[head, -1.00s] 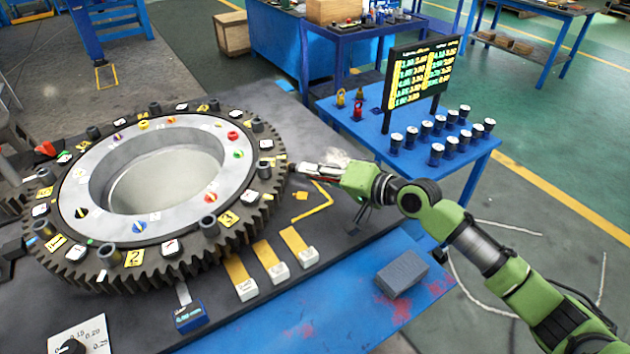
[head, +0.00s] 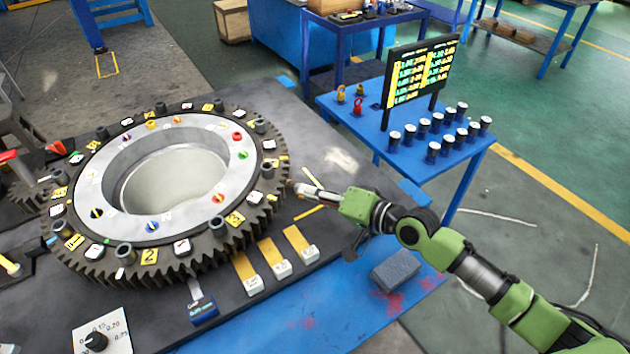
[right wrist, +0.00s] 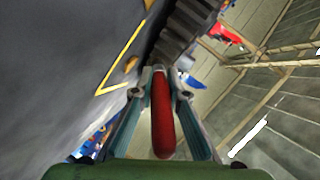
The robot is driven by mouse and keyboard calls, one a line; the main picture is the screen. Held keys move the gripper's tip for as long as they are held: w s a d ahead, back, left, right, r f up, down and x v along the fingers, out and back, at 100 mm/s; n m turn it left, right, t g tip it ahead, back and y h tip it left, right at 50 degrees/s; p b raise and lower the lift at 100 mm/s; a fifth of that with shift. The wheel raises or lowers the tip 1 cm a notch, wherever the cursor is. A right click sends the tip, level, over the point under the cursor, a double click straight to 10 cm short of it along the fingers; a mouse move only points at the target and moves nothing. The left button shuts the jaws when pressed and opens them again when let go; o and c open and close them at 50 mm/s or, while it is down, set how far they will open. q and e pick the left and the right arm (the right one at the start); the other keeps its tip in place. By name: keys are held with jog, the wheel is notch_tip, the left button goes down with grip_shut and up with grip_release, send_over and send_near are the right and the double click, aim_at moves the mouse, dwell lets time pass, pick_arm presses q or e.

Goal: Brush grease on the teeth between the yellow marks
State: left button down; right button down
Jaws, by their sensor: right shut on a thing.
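A large dark toothed gear ring (head: 100,270) lies flat on the grey table, with a pale inner ring. Yellow numbered tags, such as one marked 2 (head: 149,256), sit around its top; which teeth lie between yellow marks is unclear. My right gripper (head: 318,193) is at the gear's right edge, shut on a thin tool, likely the brush. In the right wrist view a red handle (right wrist: 162,115) lies between the fingers, pointing at dark gear teeth (right wrist: 185,30). Its tip is hidden there; in the head view it looks close to the teeth, contact unclear. My left gripper is out of view.
Three yellow strips with white blocks (head: 283,269) lie at the gear's front right. A grey block (head: 396,269) sits on the blue front edge. A dial card (head: 102,338) is at front left. A blue side table (head: 400,160) holds a display and several dark cups.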

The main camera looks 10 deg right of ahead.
jog(key=shift+s+a+r+p, duration=0.1)
jog(key=shift+s+a+p, duration=0.1)
jog(key=shift+s+p, duration=0.4)
jog(key=shift+s+a+p, duration=0.25)
jog(key=shift+s+p, duration=0.75)
jog(key=shift+s, duration=0.15)
jog(key=shift+s+a+p, duration=0.25)
jog(key=shift+s+p, duration=0.2)
jog(key=shift+s, duration=0.3)
jog(key=shift+d, duration=0.1)
jog(key=shift+s+d+f+b, duration=0.1)
jog(key=shift+d+f+b, duration=0.15)
jog(key=shift+d+b, duration=0.1)
jog(key=d+b, duration=0.1)
jog(key=s+d+b, duration=0.1)
jog(key=d, duration=0.1)
jog(key=shift+d+f, duration=0.1)
jog(key=shift+d, duration=0.05)
jog(key=shift+s+d+b, duration=0.25)
jog(key=shift+d+b, duration=0.25)
jog(key=shift+d, duration=0.1)
jog(key=shift+d+r, duration=0.2)
jog(key=shift+r, duration=0.05)
